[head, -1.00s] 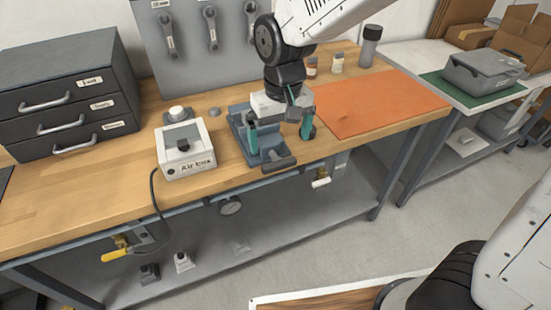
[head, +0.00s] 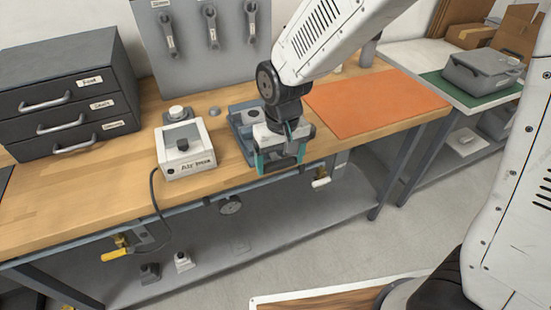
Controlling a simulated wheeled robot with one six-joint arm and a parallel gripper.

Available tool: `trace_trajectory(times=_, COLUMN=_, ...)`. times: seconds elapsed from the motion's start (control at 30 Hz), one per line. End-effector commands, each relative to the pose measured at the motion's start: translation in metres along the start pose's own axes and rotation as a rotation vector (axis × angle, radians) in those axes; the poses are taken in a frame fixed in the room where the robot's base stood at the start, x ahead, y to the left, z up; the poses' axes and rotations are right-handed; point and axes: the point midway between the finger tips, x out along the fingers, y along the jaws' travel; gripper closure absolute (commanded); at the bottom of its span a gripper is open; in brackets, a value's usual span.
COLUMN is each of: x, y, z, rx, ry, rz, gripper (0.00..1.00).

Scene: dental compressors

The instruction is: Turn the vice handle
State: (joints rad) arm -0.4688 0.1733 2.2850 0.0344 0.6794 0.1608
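The vice (head: 240,120) is a blue-grey block at the front edge of the wooden bench, partly hidden behind my gripper. Its dark handle (head: 281,164) is at the front of the vice, mostly covered by my gripper. My gripper (head: 281,163) points down over the front of the vice, with its teal fingers apart, one near each end of the handle. I cannot tell whether the fingers press on the handle.
A white box (head: 186,150) with a cable stands left of the vice. A dark drawer cabinet (head: 68,98) is further left. An orange mat (head: 375,103) lies flat on the right, its visible part clear. Grey tool board (head: 205,50) stands behind.

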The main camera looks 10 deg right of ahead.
Motion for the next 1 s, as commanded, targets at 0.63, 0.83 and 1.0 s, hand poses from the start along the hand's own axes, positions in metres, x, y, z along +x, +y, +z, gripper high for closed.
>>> trace_trajectory(times=0.63, x=0.0021, y=0.0080, z=0.0012, rx=0.007, ry=-0.007, rz=-0.299, gripper=0.41)
trace_trajectory(times=0.83, x=0.0023, y=0.0091, z=0.0010, rx=0.003, ry=-0.004, rz=-0.388, gripper=0.41)
trace_trajectory(times=1.0, x=0.0019, y=0.0090, z=0.0006, rx=0.002, ry=-0.002, rz=-0.400, gripper=0.41)
